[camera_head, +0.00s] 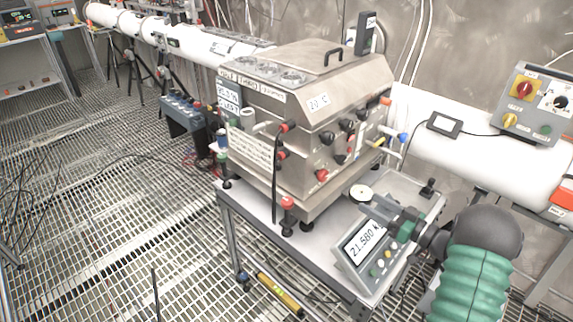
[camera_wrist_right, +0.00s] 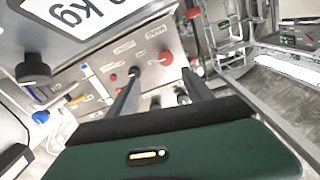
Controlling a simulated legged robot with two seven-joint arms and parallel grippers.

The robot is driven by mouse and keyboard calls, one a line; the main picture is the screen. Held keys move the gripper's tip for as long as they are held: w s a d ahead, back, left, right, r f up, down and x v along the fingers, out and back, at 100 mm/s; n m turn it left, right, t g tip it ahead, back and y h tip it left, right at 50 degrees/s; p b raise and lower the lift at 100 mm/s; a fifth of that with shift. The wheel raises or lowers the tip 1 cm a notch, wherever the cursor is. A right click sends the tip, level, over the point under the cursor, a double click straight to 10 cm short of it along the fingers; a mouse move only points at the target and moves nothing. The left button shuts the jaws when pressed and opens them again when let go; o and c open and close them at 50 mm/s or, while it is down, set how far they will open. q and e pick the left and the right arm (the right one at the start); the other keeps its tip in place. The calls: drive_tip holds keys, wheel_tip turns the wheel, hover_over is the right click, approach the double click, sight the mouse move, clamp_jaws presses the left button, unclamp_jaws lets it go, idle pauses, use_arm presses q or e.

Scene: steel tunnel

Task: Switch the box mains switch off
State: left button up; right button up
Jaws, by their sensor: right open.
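The steel box (camera_head: 300,110) stands on a grey cart, with several red and black knobs on its side panel. In the right wrist view, this panel (camera_wrist_right: 120,62) carries a red knob (camera_wrist_right: 166,57) and a black knob (camera_wrist_right: 133,72), with small labels that I cannot read surely. My right gripper (camera_head: 385,208) is in front of the panel, over the cart's right part. In the wrist view its fingers (camera_wrist_right: 160,75) are apart, with nothing held between them. My left gripper is not in view.
A scale display (camera_head: 366,241) reading 21.580 stands at the cart's front, close below my right gripper. A grey control box (camera_head: 540,105) with a red-and-yellow rotary switch sits on the white pipe (camera_head: 450,130) at right. The grating floor at left is mostly clear.

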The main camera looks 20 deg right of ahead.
sight(325, 178)
drive_tip(key=w, duration=0.1)
drive_tip(key=w+a, duration=0.2)
drive_tip(key=shift+r+y, duration=0.3)
drive_tip(key=shift+r, duration=0.05)
drive_tip(key=p+x, duration=0.1)
drive_tip(key=x, duration=1)
drive_tip(key=shift+w+f, duration=0.15)
drive_tip(key=shift+w, duration=0.2)
drive_tip(key=shift+w+a, duration=0.15)
drive_tip(key=shift+w, duration=0.3)
drive_tip(key=shift+a, duration=0.1)
drive_tip(key=c, duration=0.4)
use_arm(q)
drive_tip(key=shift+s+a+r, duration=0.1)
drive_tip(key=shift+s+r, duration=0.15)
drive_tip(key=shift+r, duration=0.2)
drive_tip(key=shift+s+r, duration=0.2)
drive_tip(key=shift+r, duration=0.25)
use_arm(e)
clamp_jaws()
